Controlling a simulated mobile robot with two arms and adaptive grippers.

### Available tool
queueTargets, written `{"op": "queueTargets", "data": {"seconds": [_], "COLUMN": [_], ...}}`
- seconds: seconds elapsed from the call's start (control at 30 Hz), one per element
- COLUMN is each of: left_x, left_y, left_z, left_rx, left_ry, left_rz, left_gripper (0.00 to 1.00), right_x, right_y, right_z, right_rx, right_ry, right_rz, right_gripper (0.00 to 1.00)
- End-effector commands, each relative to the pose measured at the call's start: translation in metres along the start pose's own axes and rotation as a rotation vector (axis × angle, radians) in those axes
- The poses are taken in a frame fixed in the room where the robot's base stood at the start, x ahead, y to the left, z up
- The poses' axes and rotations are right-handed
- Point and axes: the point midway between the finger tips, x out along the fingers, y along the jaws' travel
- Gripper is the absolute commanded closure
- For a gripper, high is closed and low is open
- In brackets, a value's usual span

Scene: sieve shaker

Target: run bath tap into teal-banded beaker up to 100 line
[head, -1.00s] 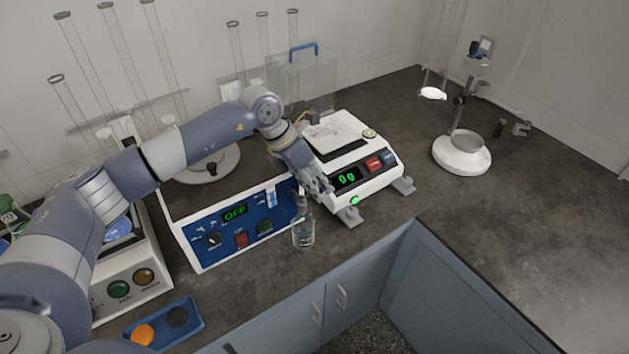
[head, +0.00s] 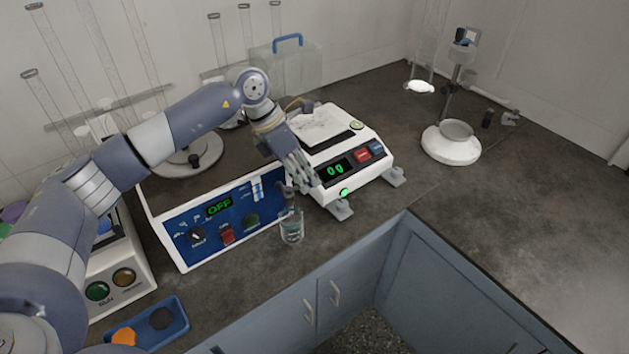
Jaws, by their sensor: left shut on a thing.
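The blue-fronted bath (head: 265,228) stands left of centre with a green display reading OFF. Its small dark tap (head: 287,190) is at the right end of the front panel. A clear glass beaker (head: 292,229) stands upright on the bench below the tap. Its lower part looks pale teal; I cannot make out the lines or the level. My left gripper (head: 300,180) reaches down over the bath's right end, above the beaker. It is shut on what seems to be the tap, though its fingers partly hide the contact. My right gripper is out of view.
A white balance (head: 372,178) reading 00 stands close right of the gripper. A white round-based stand (head: 450,150) is at the back right. A blue tray (head: 178,336) with orange and black pieces lies front left.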

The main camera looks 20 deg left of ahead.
Motion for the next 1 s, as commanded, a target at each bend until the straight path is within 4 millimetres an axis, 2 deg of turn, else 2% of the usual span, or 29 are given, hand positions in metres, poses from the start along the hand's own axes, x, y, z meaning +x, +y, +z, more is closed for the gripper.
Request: {"op": "queueTargets", "data": {"seconds": [0.1,0.27,0.3,0.4,0.77,0.87,1.0], "left_x": [-0.002,-0.002,-0.002,-0.002,-0.004,-0.014,-0.04], "left_y": [0.0,0.0,0.0,0.0,0.0,0.0,0.001], "left_z": [-0.001,0.0,0.0,0.0,0.0,0.0,0.0], "left_rx": [0.005,0.004,0.004,0.003,0.003,0.003,0.002], "left_ry": [-0.001,-0.002,-0.002,-0.002,-0.001,-0.004,-0.004], "left_rz": [-0.002,-0.002,-0.002,-0.002,-0.002,0.0,0.002], "left_gripper": [1.0,1.0,0.84,0.66,0.66,0.66,0.66], "right_x": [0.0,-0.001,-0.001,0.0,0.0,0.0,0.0], "right_y": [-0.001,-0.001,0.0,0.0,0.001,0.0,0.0], "right_z": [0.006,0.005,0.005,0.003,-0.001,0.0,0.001], "right_rx": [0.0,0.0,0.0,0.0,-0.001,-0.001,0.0], "right_ry": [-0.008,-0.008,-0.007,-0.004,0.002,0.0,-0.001], "right_rz": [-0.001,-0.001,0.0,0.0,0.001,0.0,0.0], "right_gripper": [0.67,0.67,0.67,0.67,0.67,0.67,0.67]}}
